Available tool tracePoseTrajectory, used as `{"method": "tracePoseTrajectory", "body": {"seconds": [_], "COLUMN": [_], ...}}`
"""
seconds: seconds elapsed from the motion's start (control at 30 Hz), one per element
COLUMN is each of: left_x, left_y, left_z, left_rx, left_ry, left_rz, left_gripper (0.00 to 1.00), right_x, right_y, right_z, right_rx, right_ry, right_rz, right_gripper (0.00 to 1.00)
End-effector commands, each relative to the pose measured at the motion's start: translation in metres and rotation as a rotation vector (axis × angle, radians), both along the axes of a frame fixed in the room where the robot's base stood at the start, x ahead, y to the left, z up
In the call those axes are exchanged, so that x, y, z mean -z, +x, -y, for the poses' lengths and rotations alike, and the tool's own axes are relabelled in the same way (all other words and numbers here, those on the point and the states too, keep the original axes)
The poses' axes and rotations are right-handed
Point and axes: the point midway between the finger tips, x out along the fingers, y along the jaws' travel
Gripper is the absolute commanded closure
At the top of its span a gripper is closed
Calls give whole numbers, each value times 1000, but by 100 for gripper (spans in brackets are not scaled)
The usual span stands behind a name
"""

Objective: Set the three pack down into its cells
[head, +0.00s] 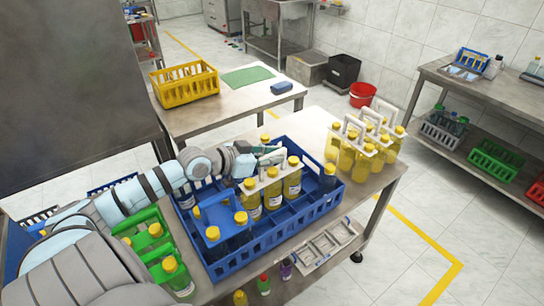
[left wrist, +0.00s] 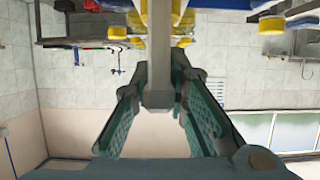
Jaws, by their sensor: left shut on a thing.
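The three pack (head: 273,199), a white carrier with yellow-capped yellow bottles, is upright over the blue crate (head: 285,238). The bottles' lower ends are hidden among the cells, and I cannot tell whether they touch the bottom. My left gripper (head: 262,152) is shut on the carrier's white handle. In the left wrist view, the fingers (left wrist: 160,112) close from both sides on the grey-looking handle (left wrist: 159,85), with yellow caps at the top. My right gripper is not in view.
A blue carrier (head: 215,212) with dark, yellow-capped bottles stands in the crate's left part. White-handled packs of yellow bottles (head: 360,150) stand behind right. The yellow crate (head: 185,86) is farther back.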

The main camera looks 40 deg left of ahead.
Motion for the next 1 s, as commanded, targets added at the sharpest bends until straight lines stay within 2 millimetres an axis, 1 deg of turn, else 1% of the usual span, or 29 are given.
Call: {"method": "tracePoseTrajectory", "body": {"seconds": [0.17, 0.7, 0.73, 0.87, 1.0], "left_x": [-1, 8, 9, 8, 9], "left_y": [1, 0, 0, 0, 0], "left_z": [0, 0, 0, 0, 0], "left_rx": [0, 0, 0, 0, 0], "left_ry": [0, 0, 0, 0, 0], "left_rz": [4, 4, 4, 3, 2], "left_gripper": [100, 100, 84, 63, 62], "right_x": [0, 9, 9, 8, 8], "right_y": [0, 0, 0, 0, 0], "right_z": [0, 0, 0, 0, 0], "right_rx": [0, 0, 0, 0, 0], "right_ry": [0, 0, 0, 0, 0], "right_rz": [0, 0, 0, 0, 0], "right_gripper": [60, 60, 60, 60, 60]}}
